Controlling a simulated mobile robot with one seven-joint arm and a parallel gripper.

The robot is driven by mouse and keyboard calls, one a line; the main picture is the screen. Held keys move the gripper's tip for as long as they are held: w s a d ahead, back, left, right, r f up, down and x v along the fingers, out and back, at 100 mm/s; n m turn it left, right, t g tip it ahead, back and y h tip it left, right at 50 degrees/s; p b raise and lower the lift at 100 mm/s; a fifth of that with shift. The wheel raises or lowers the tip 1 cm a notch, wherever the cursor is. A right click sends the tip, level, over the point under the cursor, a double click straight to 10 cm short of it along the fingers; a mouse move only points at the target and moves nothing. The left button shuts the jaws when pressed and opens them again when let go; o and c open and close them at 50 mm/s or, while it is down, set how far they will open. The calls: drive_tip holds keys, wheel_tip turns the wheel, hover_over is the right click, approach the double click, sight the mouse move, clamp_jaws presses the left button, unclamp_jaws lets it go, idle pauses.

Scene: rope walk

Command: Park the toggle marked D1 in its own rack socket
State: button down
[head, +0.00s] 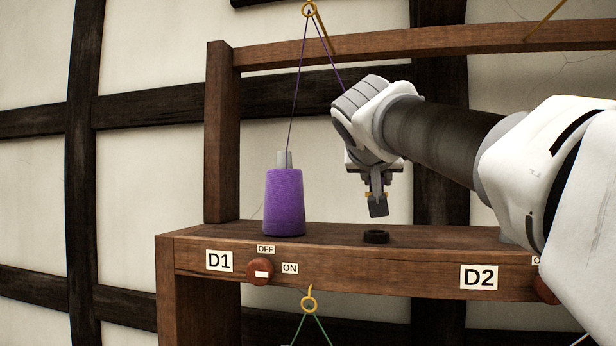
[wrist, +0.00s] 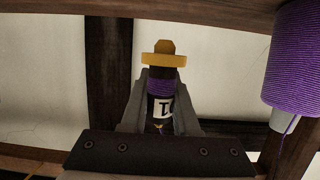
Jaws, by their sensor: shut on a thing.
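My gripper (head: 377,203) hangs in the air above the rack shelf and points down. In the wrist view the gripper (wrist: 160,98) is shut on a dark toggle (wrist: 160,76) with purple thread, a yellow collar and a partly covered white label. The label's full mark cannot be read. In the head view a finger hides most of the toggle; only bits of yellow show. A black ring socket (head: 376,237) sits on the shelf right below the gripper, with a gap between. The D1 label (head: 219,261) is on the shelf front, left of the socket.
A purple thread spool (head: 285,203) stands on the shelf left of the socket; its thread runs up through a brass eye (head: 309,9) and down towards my gripper. A round D1 knob (head: 260,271) and a D2 label (head: 479,277) are on the shelf front. A top beam (head: 420,47) crosses above.

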drive_tip(key=shift+f+b, duration=1.5)
drive_tip(key=shift+f, duration=0.75)
drive_tip(key=shift+b, duration=0.35)
drive_tip(key=shift+f+b, duration=0.6)
drive_tip(key=shift+b, duration=0.05)
drive_tip(key=c, duration=0.9)
unclamp_jaws()
drive_tip(key=shift+c, duration=0.2)
drive_tip(key=shift+s, duration=0.1)
drive_tip(key=b+v, duration=0.1)
drive_tip(key=v, duration=1)
